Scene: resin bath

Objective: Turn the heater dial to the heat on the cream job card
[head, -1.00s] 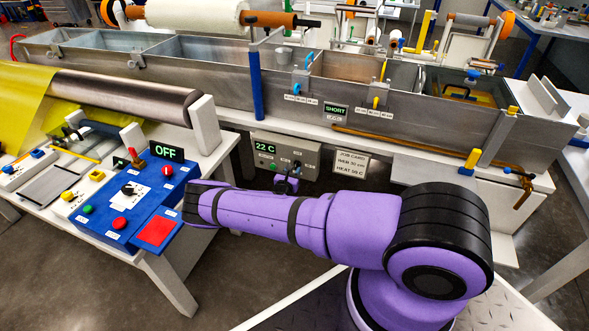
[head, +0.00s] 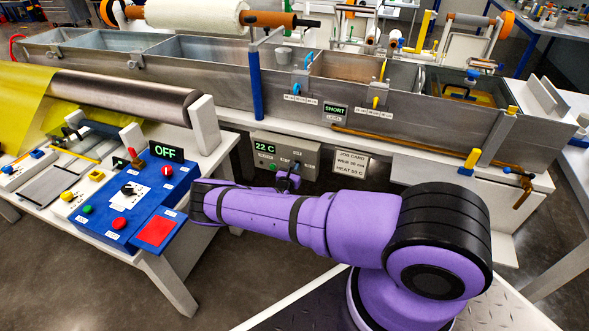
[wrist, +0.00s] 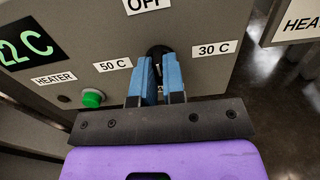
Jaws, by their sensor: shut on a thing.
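The heater box (head: 270,147) hangs under the bath's front edge, with a green readout of 22 C (head: 265,147). In the wrist view the black heater dial (wrist: 158,54) sits between labels OFF above, 50 C at left and 30 C at right. My gripper (wrist: 160,75) is shut on the dial, with blue pads on both sides of it. The dial's pointer is hidden by the pads. The cream job card (head: 350,163) hangs right of the box; its lower line starts with HEAT, and the number is too small to read surely.
A green button (wrist: 93,98) sits beside the HEATER label, left of my gripper. A blue control panel (head: 140,205) with an OFF display stands on the left table. The long metal bath (head: 215,80) runs above the box.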

